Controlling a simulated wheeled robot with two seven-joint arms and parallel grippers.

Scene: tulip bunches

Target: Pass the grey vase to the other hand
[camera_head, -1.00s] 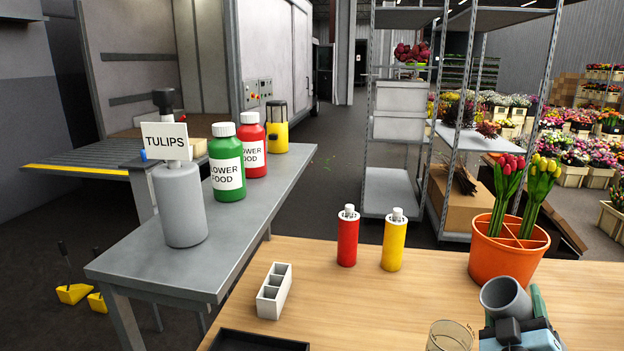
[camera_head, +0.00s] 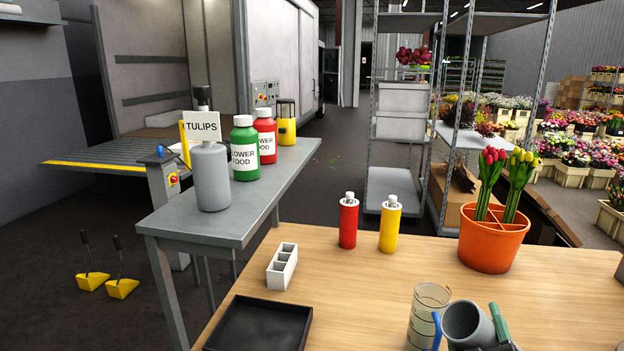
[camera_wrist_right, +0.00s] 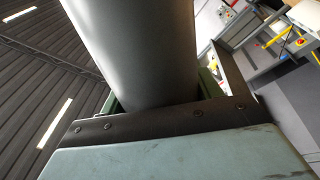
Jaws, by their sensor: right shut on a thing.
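The grey vase (camera_head: 466,322) is a plain grey cylinder, held tilted with its open mouth toward the upper left at the bottom edge of the head view. My right gripper (camera_head: 492,333) is shut on it; one green finger shows along its right side. In the right wrist view the vase (camera_wrist_right: 140,50) fills the upper middle, between the jaws of the right gripper (camera_wrist_right: 158,100). The lower part of the vase is hidden or out of frame. My left gripper is not recognisable in these views.
A clear glass (camera_head: 428,306) stands just left of the vase, with a small blue thing (camera_head: 436,330) in front. An orange pot (camera_head: 492,245) of tulips is behind. Red (camera_head: 348,224) and yellow (camera_head: 389,228) bottles, a white divided holder (camera_head: 282,267) and a black tray (camera_head: 232,338) stand on the wooden table.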

